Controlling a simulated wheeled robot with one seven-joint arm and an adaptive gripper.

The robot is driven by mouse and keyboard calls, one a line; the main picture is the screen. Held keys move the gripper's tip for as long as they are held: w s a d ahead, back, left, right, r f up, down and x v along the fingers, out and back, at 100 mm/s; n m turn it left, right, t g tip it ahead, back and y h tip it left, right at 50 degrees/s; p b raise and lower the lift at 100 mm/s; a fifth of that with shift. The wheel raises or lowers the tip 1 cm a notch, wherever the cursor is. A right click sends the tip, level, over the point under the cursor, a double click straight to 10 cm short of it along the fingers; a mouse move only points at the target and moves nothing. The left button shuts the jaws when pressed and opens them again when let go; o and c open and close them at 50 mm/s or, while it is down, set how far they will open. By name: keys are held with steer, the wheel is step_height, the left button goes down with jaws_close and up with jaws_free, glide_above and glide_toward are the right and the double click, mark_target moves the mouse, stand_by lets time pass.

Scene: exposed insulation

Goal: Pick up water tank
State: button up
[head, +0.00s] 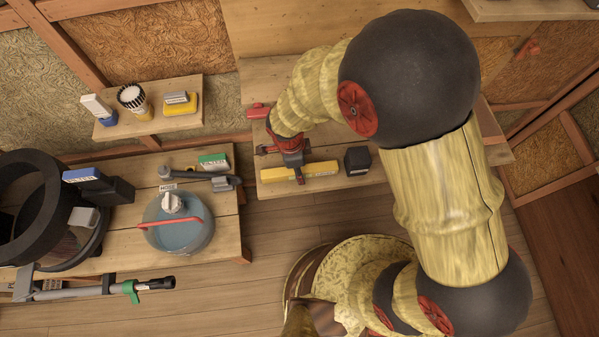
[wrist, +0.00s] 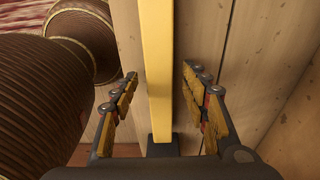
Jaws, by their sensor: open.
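The water tank (head: 180,240) is a round, clear, bluish container with a red handle and a white cap. It stands upright on the left wooden bench in the head view, near its right end. My gripper (head: 286,162) is well to the right of the tank, above the other wooden bench, beside a long yellow bar (head: 312,170). In the wrist view my gripper (wrist: 160,78) is open, with a yellow bar (wrist: 160,50) showing between its fingers. I cannot tell whether the fingers touch it. The tank does not show in the wrist view.
A grey pipe-like tool (head: 200,177) and a green-white box (head: 213,161) lie behind the tank. A large black cylinder (head: 40,205) stands left of it. A grey tube tool (head: 90,290) lies in front. A black block (head: 357,160) sits right of the yellow bar.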

steer(key=shift+d+f, duration=0.1)
steer(key=shift+f, duration=0.35)
steer(key=shift+c, duration=0.8)
jaws_close()
